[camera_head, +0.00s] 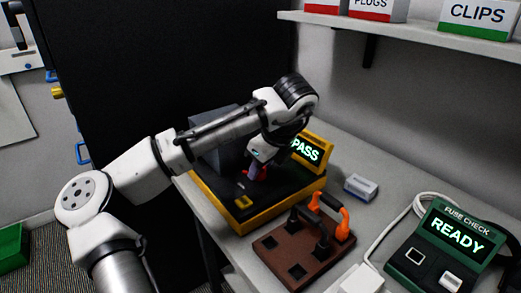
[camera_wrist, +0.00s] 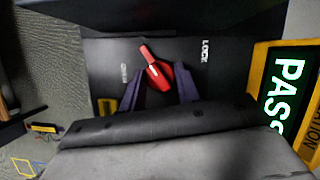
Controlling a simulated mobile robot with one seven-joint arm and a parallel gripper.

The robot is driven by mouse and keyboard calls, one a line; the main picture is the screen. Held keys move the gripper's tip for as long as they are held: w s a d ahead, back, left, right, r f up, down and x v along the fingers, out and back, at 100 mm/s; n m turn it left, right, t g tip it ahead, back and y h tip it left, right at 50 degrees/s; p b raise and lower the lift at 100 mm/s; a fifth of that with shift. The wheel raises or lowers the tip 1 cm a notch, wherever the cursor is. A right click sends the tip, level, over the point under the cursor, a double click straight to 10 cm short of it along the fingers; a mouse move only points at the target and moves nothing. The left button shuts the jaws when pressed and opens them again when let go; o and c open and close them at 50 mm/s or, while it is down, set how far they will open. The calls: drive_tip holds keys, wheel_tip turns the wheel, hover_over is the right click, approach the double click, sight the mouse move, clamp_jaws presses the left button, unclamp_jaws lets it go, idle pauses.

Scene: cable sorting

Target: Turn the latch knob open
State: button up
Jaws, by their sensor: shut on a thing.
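The red latch knob (camera_wrist: 158,72) sits on the black face of the yellow-edged test station (camera_head: 224,207). Its narrow end, with a white mark, points up and slightly left in the wrist view, between the LOCK label (camera_wrist: 205,51) on the right and a smaller, hard-to-read label (camera_wrist: 124,73) on the left. My gripper (camera_wrist: 162,88) has its two dark fingers on either side of the knob's wide part and is shut on it. In the head view my gripper (camera_head: 257,170) reaches down to the station and mostly hides the knob.
The station's yellow display (camera_head: 307,151) reads PASS, close to the right of my gripper. A shelf with labelled boxes (camera_head: 478,18) hangs above.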

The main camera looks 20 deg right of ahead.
drive_tip(key=n+p, duration=0.2)
drive_tip(key=p, duration=0.1)
drive_tip(key=r+n+g+y+p, duration=0.1)
drive_tip(key=p, duration=0.2)
drive_tip(key=shift+d+n+p, duration=0.1)
drive_tip(key=shift+n+p, duration=0.25)
drive_tip(key=shift+n, duration=0.05)
drive_tip(key=n+g+p, duration=0.1)
drive_tip(key=n+p, duration=0.1)
drive_tip(key=p, duration=0.3)
drive_tip(key=shift+w+n, duration=0.1)
drive_tip(key=shift+n, duration=0.2)
drive_tip(key=n+p, duration=0.1)
drive_tip(key=p, duration=0.1)
drive_tip(key=n+g+y+p, duration=0.1)
drive_tip(key=n+p, duration=0.1)
drive_tip(key=shift+w+f, duration=0.1)
drive_tip(key=shift+f, duration=0.2)
drive_tip(key=shift+f+n+g+p, duration=0.15)
drive_tip(key=shift+n+g+p, duration=0.25)
drive_tip(key=shift+n+p, duration=0.55)
drive_tip(key=shift+f, duration=0.1)
drive_tip(key=o, duration=1)
drive_tip(key=shift+c, duration=0.2)
drive_tip(key=shift+w, duration=0.1)
drive_tip(key=b+v, duration=0.1)
drive_tip(key=v, duration=1.3)
